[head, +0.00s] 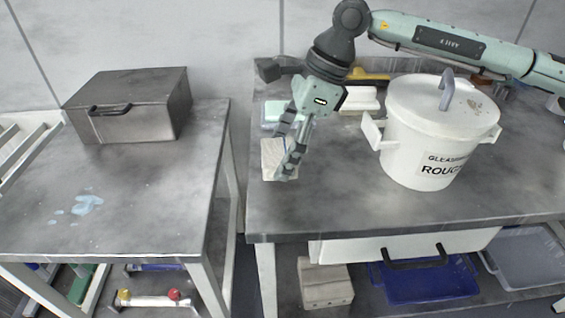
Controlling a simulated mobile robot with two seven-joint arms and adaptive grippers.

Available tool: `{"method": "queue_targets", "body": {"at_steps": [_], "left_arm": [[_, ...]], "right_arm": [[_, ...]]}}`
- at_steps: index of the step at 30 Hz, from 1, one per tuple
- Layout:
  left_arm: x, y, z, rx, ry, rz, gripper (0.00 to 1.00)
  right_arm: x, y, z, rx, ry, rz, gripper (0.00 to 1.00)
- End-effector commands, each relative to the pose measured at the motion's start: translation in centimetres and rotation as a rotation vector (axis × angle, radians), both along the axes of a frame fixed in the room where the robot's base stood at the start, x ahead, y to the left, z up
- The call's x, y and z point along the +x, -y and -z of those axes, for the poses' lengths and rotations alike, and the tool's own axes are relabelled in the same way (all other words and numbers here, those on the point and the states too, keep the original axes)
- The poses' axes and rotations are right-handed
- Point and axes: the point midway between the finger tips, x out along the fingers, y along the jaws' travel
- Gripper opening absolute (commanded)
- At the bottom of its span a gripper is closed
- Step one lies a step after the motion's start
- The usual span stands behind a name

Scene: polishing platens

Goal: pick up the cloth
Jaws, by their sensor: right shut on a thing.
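The cloth (270,160) looks like a pale beige folded square near the left edge of the right-hand table. My right gripper (285,160) reaches down over it from above, with its fingers at the cloth's right side. It is shut on the cloth, though the fingers hide part of it, and I cannot tell whether the cloth is clear of the tabletop. My left gripper is not in view.
A lidded white bucket (425,145) stands right of my gripper on the metal table (330,205). A pale blue-green item (272,112) lies behind the cloth. The left table (150,205) carries a metal box (130,105) and a bluish wet spill (88,204). A gap separates the tables.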

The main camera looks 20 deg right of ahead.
Motion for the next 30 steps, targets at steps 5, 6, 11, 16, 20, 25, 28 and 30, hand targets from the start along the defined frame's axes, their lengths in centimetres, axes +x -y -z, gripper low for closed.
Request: {"method": "queue_targets", "body": {"at_steps": [5,6,11,16,20,25,28,30], "left_arm": [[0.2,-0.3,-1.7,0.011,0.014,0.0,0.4],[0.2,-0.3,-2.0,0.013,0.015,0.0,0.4],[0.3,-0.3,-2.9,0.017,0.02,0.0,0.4],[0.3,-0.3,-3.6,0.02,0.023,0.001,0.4],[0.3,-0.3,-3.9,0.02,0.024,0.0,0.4],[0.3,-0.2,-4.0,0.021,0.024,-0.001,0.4],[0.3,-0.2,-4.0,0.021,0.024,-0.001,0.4],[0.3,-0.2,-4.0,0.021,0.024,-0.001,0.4]], "right_arm": [[-1.8,-3.1,-2.5,0.001,0.005,-0.009,0.44],[-2.2,-4.0,-3.1,0.002,0.005,-0.009,0.44],[-4.0,-6.9,-5.1,0.0,0.004,-0.006,0.44],[-5.2,-9.0,-6.7,0.0,0.004,-0.003,0.44],[-5.7,-9.8,-7.3,0.001,0.002,-0.001,0.44],[-5.9,-10.1,-7.5,0.0,0.001,0.0,0.44],[-5.9,-10.1,-7.5,0.0,0.001,0.001,0.44],[-5.9,-10.1,-7.5,0.0,0.001,0.001,0.44]]}}
